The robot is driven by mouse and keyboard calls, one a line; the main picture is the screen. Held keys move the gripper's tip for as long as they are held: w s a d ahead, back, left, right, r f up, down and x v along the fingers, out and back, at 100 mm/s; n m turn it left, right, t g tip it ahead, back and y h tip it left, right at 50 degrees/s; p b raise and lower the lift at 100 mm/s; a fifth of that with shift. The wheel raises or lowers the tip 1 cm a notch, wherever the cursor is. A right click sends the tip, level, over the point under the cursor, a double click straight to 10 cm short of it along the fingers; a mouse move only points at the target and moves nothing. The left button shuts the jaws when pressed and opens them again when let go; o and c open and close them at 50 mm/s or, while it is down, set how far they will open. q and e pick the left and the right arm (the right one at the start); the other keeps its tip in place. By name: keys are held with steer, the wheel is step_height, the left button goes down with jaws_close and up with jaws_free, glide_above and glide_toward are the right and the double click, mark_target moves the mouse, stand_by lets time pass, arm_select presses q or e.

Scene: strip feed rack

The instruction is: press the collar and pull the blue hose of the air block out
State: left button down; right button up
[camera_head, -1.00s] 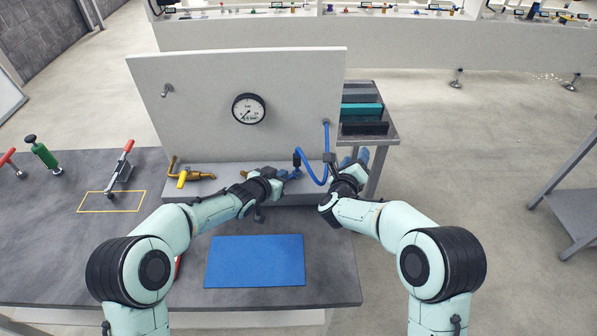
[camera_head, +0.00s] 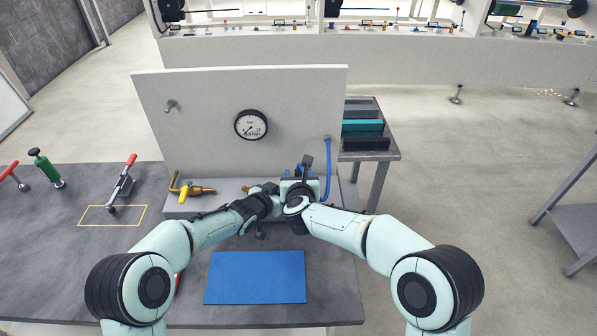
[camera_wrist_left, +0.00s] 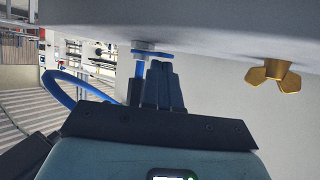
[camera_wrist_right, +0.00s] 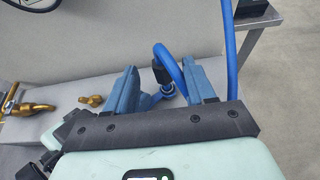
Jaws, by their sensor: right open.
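The blue hose (camera_wrist_right: 229,50) loops in the right wrist view and passes through a black fitting (camera_wrist_right: 159,74). A round blue collar (camera_wrist_right: 168,90) shows just below it. My right gripper (camera_wrist_right: 162,68) is open, with its blue fingers on either side of the fitting and hose, apart from them. In the head view the hose (camera_head: 328,165) hangs beside my right gripper (camera_head: 300,177), which hides the collar. My left gripper (camera_wrist_left: 160,65) has its fingers together, close beside a blue stem (camera_wrist_left: 137,75) under a pale disc (camera_wrist_left: 145,48). Whether it touches them is unclear. The air block is mostly hidden.
A white panel with a gauge (camera_head: 251,124) stands behind the grippers. A brass valve with a yellow handle (camera_head: 187,192) is to the left. A blue mat (camera_head: 255,278) lies on the bench in front. A side table with trays (camera_head: 362,127) stands at the right.

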mark_target(298, 171)
steer(key=shift+x, duration=2.25)
steer(key=shift+r, duration=0.1)
steer(key=c, duration=1)
